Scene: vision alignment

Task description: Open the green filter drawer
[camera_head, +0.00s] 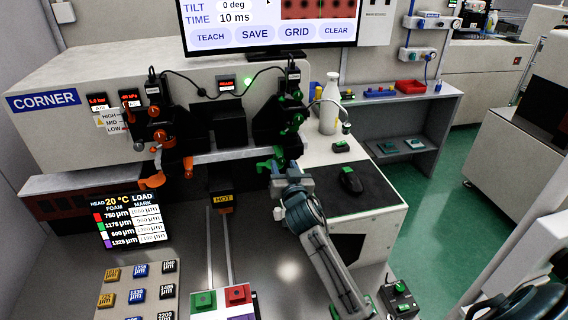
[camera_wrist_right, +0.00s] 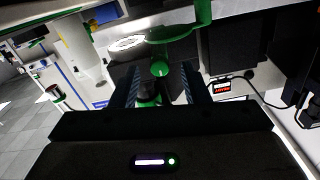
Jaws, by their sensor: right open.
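The green filter drawer (camera_head: 266,166) shows as a green tab low on the right-hand optics column under the long beige machine. In the right wrist view a green arm (camera_wrist_right: 182,32) with a pale ring at its left end crosses above the fingers. My right gripper (camera_head: 279,172) is open, right beside this green part. In the wrist view its two fingers (camera_wrist_right: 160,80) stand apart on either side of a small green knob (camera_wrist_right: 160,68). I cannot tell whether they touch it. My left gripper is not in view.
An orange column (camera_head: 160,135) with an orange tab stands to the left. Red and green blocks (camera_head: 237,295) and a labelled button panel (camera_head: 138,290) lie in front.

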